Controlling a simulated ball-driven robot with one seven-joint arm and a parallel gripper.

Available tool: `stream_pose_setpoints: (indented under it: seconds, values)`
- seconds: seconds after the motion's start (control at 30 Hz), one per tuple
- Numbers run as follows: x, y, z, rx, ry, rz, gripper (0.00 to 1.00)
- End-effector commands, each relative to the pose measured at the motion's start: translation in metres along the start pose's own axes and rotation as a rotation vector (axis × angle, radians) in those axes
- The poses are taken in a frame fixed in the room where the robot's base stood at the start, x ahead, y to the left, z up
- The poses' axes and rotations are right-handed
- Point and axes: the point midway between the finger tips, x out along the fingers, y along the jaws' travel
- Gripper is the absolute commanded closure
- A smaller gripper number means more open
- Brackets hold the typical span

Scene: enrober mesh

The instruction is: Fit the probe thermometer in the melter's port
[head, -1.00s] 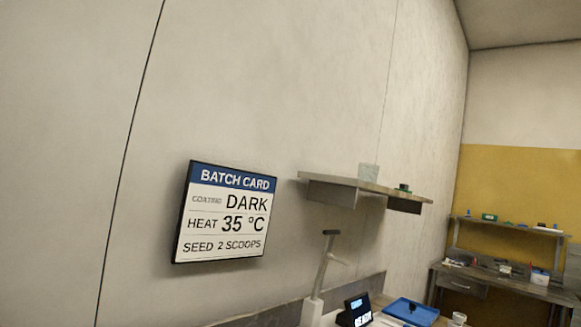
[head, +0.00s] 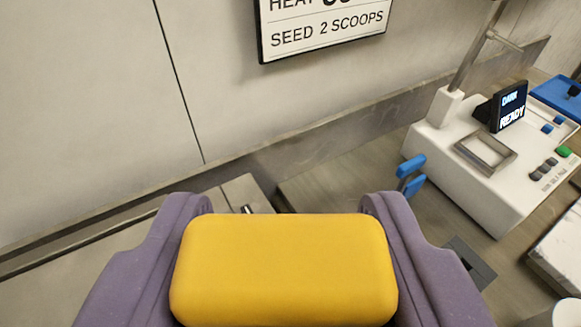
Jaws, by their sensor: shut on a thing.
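My gripper (head: 284,222) is at the bottom of the view, its two purple fingers shut on the sides of a rounded yellow block (head: 284,268). The block looks like the head of the probe thermometer; any stem below it is hidden. A white machine (head: 455,165) stands on the counter at right, with a display reading DARK READY, a square opening on top, a blue lever and a grey post. I cannot tell whether it is the melter. No port can be made out for sure. The held block is apart from the machine in the picture.
A pale box-like thing (head: 245,190) is partly hidden behind my gripper. A dark square (head: 470,262) lies on the counter right of my gripper. A blue tray (head: 555,97) is at far right. The batch card (head: 325,28) hangs on the wall, reading SEED 2 SCOOPS.

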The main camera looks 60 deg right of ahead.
Motion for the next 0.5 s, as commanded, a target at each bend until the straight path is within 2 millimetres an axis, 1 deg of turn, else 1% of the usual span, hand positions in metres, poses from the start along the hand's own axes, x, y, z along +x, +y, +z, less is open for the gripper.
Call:
stream_pose_setpoints:
  seconds: [0.37,0.5]
  values:
    - [-0.001,-0.001,-0.001,-0.002,-0.001,-0.002,0.83]
    - [0.003,0.0,0.01,-0.001,0.0,-0.001,0.83]
